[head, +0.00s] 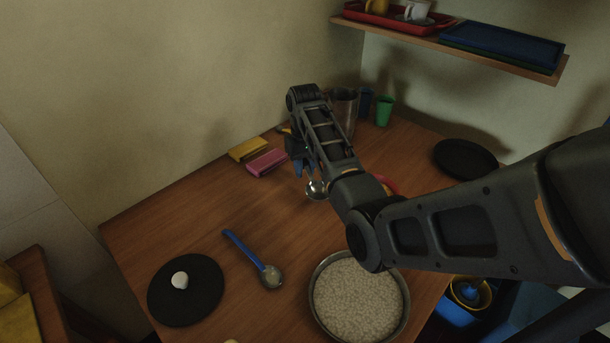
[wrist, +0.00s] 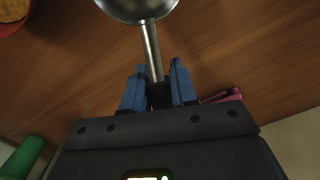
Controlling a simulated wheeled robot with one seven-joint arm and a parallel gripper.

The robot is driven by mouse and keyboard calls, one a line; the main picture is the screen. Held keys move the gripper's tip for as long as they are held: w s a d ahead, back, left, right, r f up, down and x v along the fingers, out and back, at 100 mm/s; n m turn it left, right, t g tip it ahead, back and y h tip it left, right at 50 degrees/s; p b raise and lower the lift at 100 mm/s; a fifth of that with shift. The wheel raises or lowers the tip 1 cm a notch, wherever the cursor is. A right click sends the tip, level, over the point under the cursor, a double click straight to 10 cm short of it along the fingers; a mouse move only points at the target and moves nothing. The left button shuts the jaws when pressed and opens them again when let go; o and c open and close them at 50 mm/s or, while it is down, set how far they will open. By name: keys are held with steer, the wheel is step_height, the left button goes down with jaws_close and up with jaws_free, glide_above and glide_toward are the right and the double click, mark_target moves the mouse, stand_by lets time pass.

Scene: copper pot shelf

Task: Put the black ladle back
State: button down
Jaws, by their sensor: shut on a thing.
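The black ladle shows its round metal bowl (head: 317,189) in the head view, below my gripper (head: 299,162) and above the table. In the wrist view, the ladle's metal shaft (wrist: 152,50) runs up to the bowl at the top edge. My gripper (wrist: 157,88) has its blue fingers shut on the dark handle just below the metal shaft. The rest of the handle is hidden by my gripper. A tall metal container (head: 346,108) stands at the back of the table, partly behind my arm; I cannot see what it holds.
Yellow (head: 249,149) and pink (head: 267,162) blocks lie left of my gripper. A green cup (head: 384,112) stands right of the container. A blue-handled ladle (head: 244,248), a black plate (head: 190,310) and a pan of grains (head: 358,302) are in front. A shelf (head: 480,53) overhangs the back right.

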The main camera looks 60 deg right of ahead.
mark_target(305, 185)
steer(key=shift+s+f, duration=0.1)
steer(key=shift+f, duration=1.55)
steer(key=shift+f, duration=0.1)
steer(key=c, duration=0.9)
jaws_free()
step_height(305, 185, up, 12)
steer(key=shift+r, duration=0.1)
